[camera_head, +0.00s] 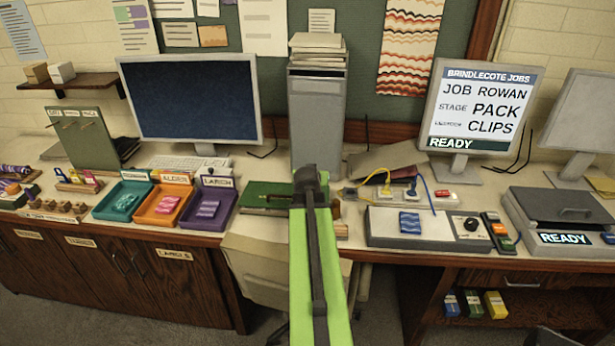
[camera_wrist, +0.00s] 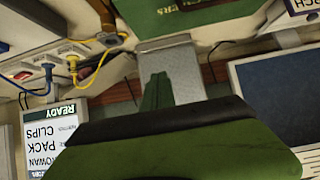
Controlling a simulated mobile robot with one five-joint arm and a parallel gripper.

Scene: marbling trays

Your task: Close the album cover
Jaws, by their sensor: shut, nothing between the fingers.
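The green album (camera_head: 262,190) lies on the desk in front of the grey tower, partly hidden by my arm in the head view. How far its cover is open I cannot tell. In the wrist view, which is upside down, a green surface with pale lettering, seemingly the album (camera_wrist: 205,16), shows at the top edge, cut off by the frame. My gripper (camera_wrist: 157,90) shows there as narrow green fingers close together, shut and empty, apart from the album in the picture. In the head view my arm hides the fingers.
Teal, orange and purple trays (camera_head: 216,222) stand left of the album. A pale device with a blue patterned piece (camera_head: 410,223) stands at right, with cables behind it. The grey tower (camera_head: 317,115) rises behind. A pale chair (camera_head: 258,262) stands before the desk.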

